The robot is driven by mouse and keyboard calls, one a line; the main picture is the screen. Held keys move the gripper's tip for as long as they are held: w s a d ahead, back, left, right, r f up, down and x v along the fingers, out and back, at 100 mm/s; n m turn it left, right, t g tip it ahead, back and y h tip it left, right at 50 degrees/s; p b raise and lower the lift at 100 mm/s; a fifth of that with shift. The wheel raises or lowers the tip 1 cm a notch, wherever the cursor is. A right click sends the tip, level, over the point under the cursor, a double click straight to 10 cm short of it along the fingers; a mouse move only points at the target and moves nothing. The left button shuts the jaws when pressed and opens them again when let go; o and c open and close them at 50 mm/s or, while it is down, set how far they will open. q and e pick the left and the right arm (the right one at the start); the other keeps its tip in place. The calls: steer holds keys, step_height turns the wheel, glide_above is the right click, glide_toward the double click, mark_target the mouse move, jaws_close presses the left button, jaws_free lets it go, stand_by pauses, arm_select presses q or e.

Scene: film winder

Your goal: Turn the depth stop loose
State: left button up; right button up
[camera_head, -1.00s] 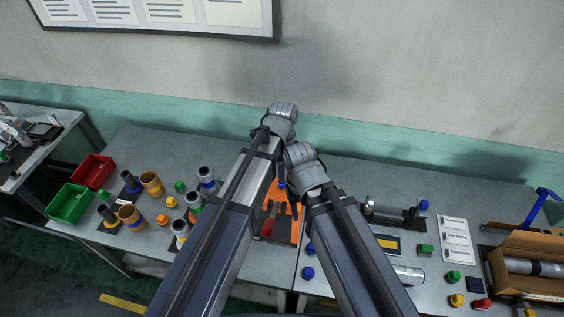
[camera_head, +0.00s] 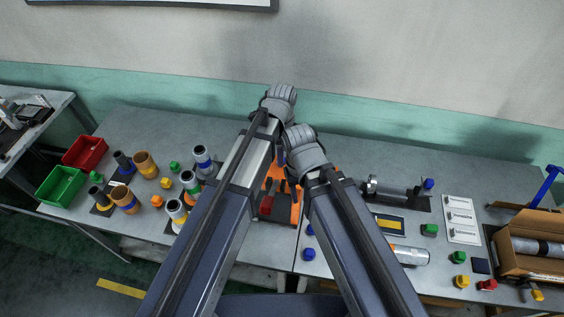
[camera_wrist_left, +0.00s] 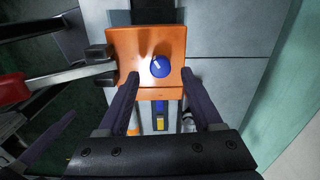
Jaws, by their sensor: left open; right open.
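An orange fixture (camera_head: 296,205) stands on the bench, partly hidden between my arms in the head view. In the left wrist view its orange block (camera_wrist_left: 123,45) carries a round blue knob (camera_wrist_left: 160,67) with a white mark, which I take for the depth stop. My left gripper (camera_wrist_left: 159,78) is open, its two fingers apart on either side of the knob, with visible gaps and no contact seen. In the head view its fingers are mostly hidden below the grey wrist (camera_head: 279,104). My right wrist (camera_head: 304,150) is just in front and to the right; its open fingers are largely hidden.
A metal bar (camera_wrist_left: 62,80) with a red end (camera_wrist_left: 12,88) reaches the block's left side. Red (camera_head: 86,152) and green (camera_head: 61,186) bins and several cylinders stand left. A cylinder stand (camera_head: 398,192), labelled sheet (camera_head: 461,219) and cardboard box (camera_head: 530,262) are right. The wall is behind.

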arm_select(q)
step_height(320, 180, down, 2)
steer(key=shift+w+f+b, duration=0.1)
steer(key=shift+f+b, duration=0.15)
steer(key=shift+b, duration=0.45)
steer(key=shift+r, duration=0.1)
jaws_close()
